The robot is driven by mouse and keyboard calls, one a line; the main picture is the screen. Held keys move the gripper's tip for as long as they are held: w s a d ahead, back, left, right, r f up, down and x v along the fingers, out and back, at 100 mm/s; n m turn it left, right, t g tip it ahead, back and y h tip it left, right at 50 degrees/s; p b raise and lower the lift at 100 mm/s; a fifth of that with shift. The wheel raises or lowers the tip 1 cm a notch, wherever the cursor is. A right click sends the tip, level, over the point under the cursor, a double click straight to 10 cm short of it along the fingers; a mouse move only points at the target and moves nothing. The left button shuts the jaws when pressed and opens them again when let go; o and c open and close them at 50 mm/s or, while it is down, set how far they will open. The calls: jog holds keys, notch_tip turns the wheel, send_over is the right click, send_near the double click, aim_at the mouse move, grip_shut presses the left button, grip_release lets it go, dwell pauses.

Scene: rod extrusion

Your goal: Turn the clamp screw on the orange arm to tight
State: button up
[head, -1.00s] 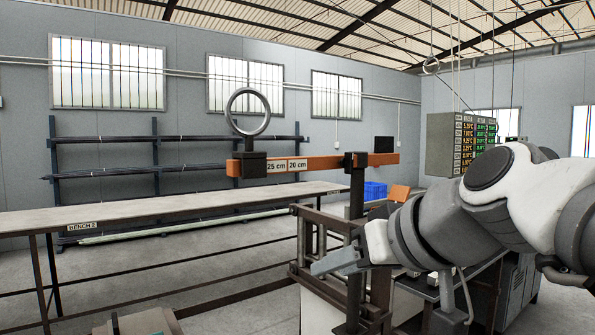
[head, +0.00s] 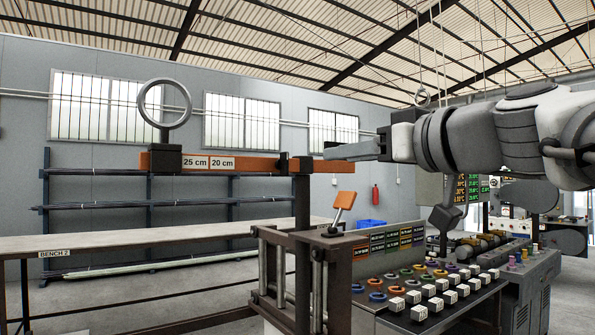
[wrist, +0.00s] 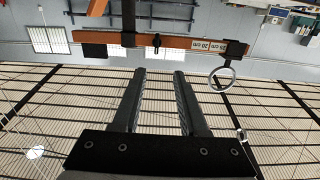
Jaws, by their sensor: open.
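The orange arm (head: 252,163) runs level and carries "25 cm" and "20 cm" labels. It also shows in the wrist view (wrist: 175,43). A small dark part (head: 283,161) just left of the dark post, seen in the wrist view (wrist: 156,43) too, looks like the clamp screw; how far it is turned I cannot tell. A dark block (head: 167,157) with a grey ring (head: 164,93) sits near the arm's left end. My gripper (head: 328,152) is at about the arm's height, right of the post in the head view. Its fingers (wrist: 160,76) are apart and empty, pointing toward the small part.
The dark post (head: 303,220) and its frame stand beneath the arm. A control panel (head: 425,290) with coloured rings and white buttons is below my gripper. An orange-topped lever (head: 343,200) rises beside it. A long bench (head: 140,240) stands at left.

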jog(key=p, duration=0.2)
send_near(287, 158)
jog(key=x, duration=0.9)
jog(key=shift+w, duration=0.1)
grip_shut()
